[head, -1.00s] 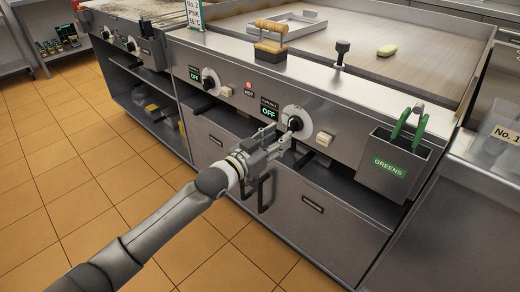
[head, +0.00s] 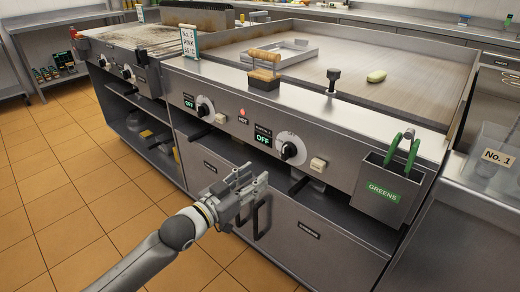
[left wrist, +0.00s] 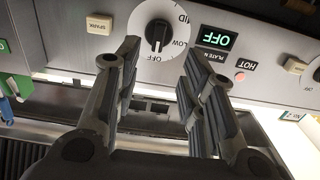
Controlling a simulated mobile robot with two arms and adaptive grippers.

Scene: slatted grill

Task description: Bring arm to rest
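My left gripper (head: 252,182) is in front of the grill's lower front, below and to the left of the right-hand control knob (head: 289,150). Its fingers are apart with nothing between them. In the left wrist view, the left gripper (left wrist: 158,90) shows its two fingers spread, with the knob (left wrist: 158,34) beyond and between them, clear of both. The display (head: 263,141) beside this knob reads OFF, as it does in the left wrist view (left wrist: 216,38). My right gripper is in neither view.
The slatted grill's front panel, a second knob (head: 205,106) and a drawer handle (head: 262,216) are close by. A greens bin (head: 377,190) with green tongs hangs at the right. A press (head: 264,75) and a scraper (head: 333,80) lie on top. Tiled floor at left is open.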

